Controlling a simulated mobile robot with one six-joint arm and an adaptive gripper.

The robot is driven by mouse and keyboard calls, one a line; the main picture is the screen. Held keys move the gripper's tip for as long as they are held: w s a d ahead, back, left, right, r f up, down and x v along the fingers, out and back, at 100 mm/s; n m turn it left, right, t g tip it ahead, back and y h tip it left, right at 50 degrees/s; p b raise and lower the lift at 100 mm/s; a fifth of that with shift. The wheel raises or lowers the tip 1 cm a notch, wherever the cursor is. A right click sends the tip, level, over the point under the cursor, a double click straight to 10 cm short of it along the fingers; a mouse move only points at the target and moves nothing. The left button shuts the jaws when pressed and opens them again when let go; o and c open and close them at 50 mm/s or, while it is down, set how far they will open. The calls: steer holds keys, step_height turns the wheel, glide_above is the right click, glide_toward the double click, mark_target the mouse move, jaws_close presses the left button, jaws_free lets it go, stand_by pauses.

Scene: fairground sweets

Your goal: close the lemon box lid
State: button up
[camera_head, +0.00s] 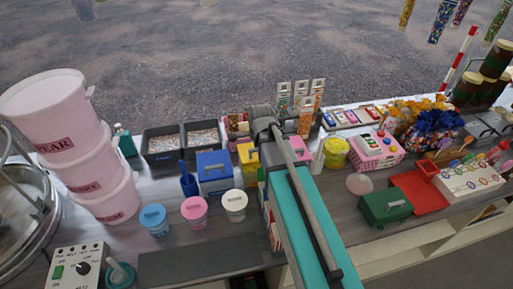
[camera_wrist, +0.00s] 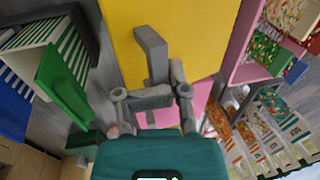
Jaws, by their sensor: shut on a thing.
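The lemon box is the yellow box (camera_head: 247,153), standing just left of my arm in the head view and partly hidden behind it. In the wrist view a yellow panel (camera_wrist: 203,30), which looks like its lid, fills the upper middle. A grey handle (camera_wrist: 150,48) stands out from the panel. My gripper (camera_wrist: 151,97) is at the handle's near end, its fingers shut on the handle. Pink shows beyond and below the fingers. The head view does not show the fingertips, and I cannot tell the lid's angle.
A green box (camera_head: 385,206) and red tray (camera_head: 421,192) lie to the right. In the wrist view a green panel (camera_wrist: 62,83) is close on the left.

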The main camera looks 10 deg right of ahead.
stand_by(0.3)
steer(key=shift+s+f+b, duration=0.45)
steer(key=shift+f+b, duration=0.35)
steer(key=shift+s+f+b, duration=0.4)
steer(key=shift+f+b, duration=0.35)
steer(key=o, duration=0.7)
steer(key=shift+o, duration=0.2)
steer(key=shift+r, duration=0.1)
step_height(320, 180, up, 13)
steer(key=p, duration=1.3)
